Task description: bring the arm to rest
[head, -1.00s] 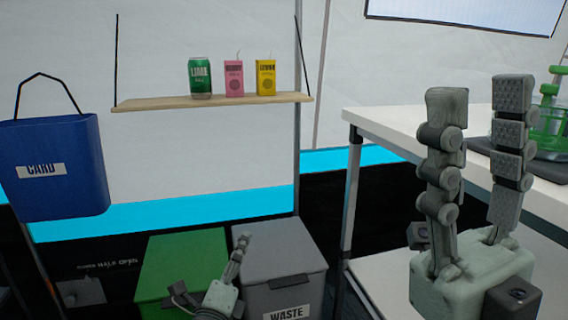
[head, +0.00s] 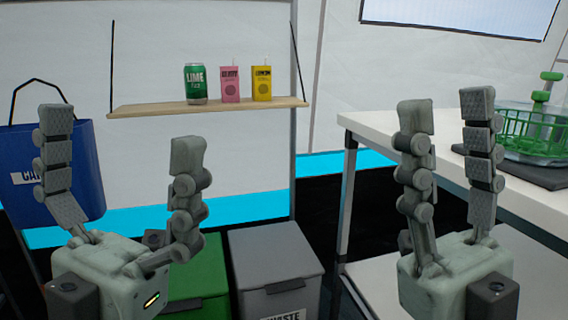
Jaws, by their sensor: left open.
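My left gripper (head: 121,140) stands upright in the left foreground of the head view. Its fingers are spread wide with nothing between them. It hides part of the blue card bag and the green bin behind it. My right gripper (head: 446,112) stands upright at the right, in front of the white table in the picture. Its fingers are apart, closer together than the left ones, and nothing is between them.
A hanging wooden shelf (head: 210,106) holds a green lime can (head: 195,84), a pink carton (head: 230,85) and a yellow carton (head: 261,84). The blue bag (head: 88,170) hangs left. A green bin (head: 205,270) and grey waste bin (head: 275,265) stand below. The white table (head: 385,124) bears a green rack (head: 530,130).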

